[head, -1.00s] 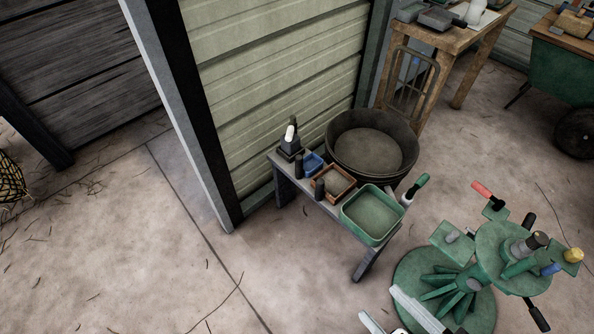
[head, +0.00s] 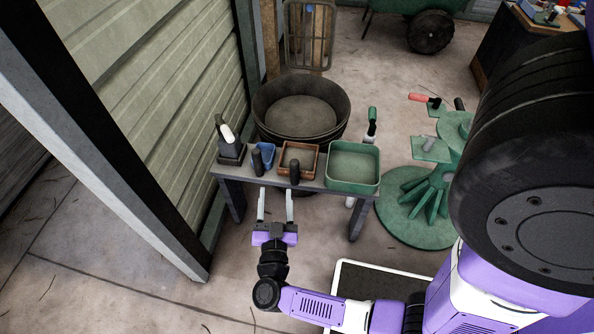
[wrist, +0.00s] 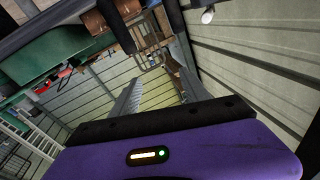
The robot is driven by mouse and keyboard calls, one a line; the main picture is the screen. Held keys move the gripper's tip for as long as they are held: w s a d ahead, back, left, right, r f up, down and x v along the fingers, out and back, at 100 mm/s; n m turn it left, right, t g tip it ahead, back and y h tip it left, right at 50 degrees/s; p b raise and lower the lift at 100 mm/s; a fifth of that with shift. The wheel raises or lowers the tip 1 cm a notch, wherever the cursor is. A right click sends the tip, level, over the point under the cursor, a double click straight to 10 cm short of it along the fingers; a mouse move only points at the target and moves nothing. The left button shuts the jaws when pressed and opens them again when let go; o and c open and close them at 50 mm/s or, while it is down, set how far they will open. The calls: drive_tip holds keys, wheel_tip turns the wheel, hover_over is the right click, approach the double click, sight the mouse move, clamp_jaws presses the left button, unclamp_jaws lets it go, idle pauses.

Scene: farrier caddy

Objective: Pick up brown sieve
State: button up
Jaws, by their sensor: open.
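The brown sieve (head: 313,158) is a small square brown-rimmed tray with a greyish inside. It sits on the low grey bench (head: 327,189), between a blue scoop-like piece (head: 267,150) and a green tray (head: 352,181). A short dark upright grip (head: 295,173) stands at its front edge. My gripper (head: 275,197) is open and empty, with its two pale fingers pointing at the bench's front edge, just in front of the sieve and apart from it.
A dark round tub (head: 300,88) stands behind the bench. A black holder with a white-topped bottle (head: 229,140) is at the bench's left end. A green round stand (head: 420,215) is to the right. A ribbed wall (head: 150,75) is close on the left. Open floor lies in front.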

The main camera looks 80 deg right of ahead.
sight(293, 171)
drive_tip(key=d+f+g, duration=0.2)
drive_tip(key=d+f+m+g+b, duration=0.1)
drive_tip(key=d+f+g, duration=0.1)
drive_tip(key=d, duration=0.1)
drive_tip(key=d+f+m+g+b, duration=0.1)
drive_tip(key=d+f+g, duration=0.1)
drive_tip(key=d+g, duration=0.1)
drive_tip(key=shift+s+d+y, duration=0.1)
drive_tip(key=shift+s+y, duration=0.25)
drive_tip(key=shift+y, duration=0.05)
drive_tip(key=d, duration=0.5)
drive_tip(key=shift+s+r+b, duration=0.15)
drive_tip(key=shift+r+b, duration=0.05)
drive_tip(key=shift+b, duration=0.1)
clamp_jaws()
